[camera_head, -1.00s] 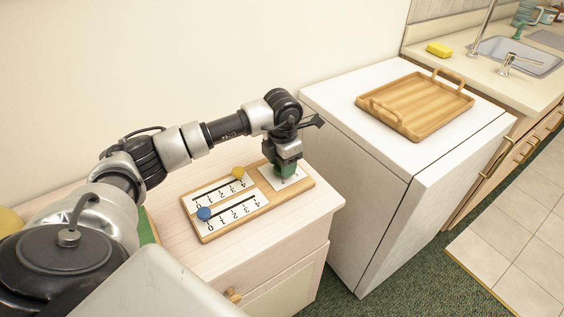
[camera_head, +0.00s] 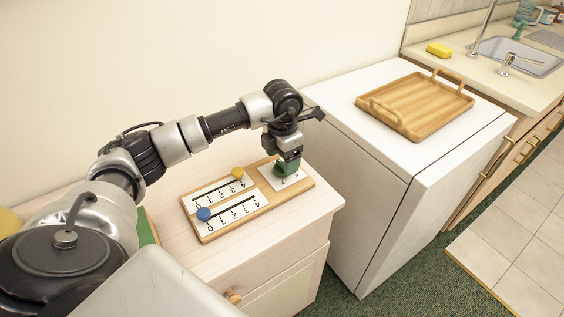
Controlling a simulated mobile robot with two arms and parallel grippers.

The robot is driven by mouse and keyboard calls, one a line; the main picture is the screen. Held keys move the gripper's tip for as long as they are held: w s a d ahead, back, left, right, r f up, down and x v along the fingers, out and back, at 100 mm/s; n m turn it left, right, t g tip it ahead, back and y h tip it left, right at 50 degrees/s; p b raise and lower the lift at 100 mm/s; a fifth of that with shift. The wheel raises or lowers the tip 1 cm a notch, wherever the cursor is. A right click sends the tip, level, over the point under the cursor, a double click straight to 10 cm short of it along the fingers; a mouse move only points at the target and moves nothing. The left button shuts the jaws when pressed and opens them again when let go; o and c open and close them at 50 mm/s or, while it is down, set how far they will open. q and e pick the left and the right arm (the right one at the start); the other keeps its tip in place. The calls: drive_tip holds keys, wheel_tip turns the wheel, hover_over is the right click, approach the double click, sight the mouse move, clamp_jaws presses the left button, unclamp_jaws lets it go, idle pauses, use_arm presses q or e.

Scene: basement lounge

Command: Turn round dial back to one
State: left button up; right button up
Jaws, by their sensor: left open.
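A wooden board (camera_head: 220,232) lies on the light wooden cabinet. At its right end a green round dial (camera_head: 281,169) sits on a white numbered plate (camera_head: 296,182). My left gripper (camera_head: 288,164) points down right over the dial and hides much of it and most of its numbers. Its jaws are open; whether they touch the dial cannot be told. The dial's pointer setting cannot be read. To the left on the board are two slider scales, with a yellow knob (camera_head: 237,173) near 4 and a blue knob (camera_head: 203,214) near 0. My right gripper is not in view.
A white appliance (camera_head: 385,207) stands right of the cabinet, with a wooden tray (camera_head: 416,104) on top. A counter with a sink (camera_head: 520,56) and yellow sponge (camera_head: 438,49) is at the far right. A cream wall is behind the arm.

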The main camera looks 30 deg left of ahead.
sight(282, 164)
use_arm(q)
wheel_tip(282, 164, up, 9)
drive_tip(key=shift+f, duration=0.15)
idle(0.5)
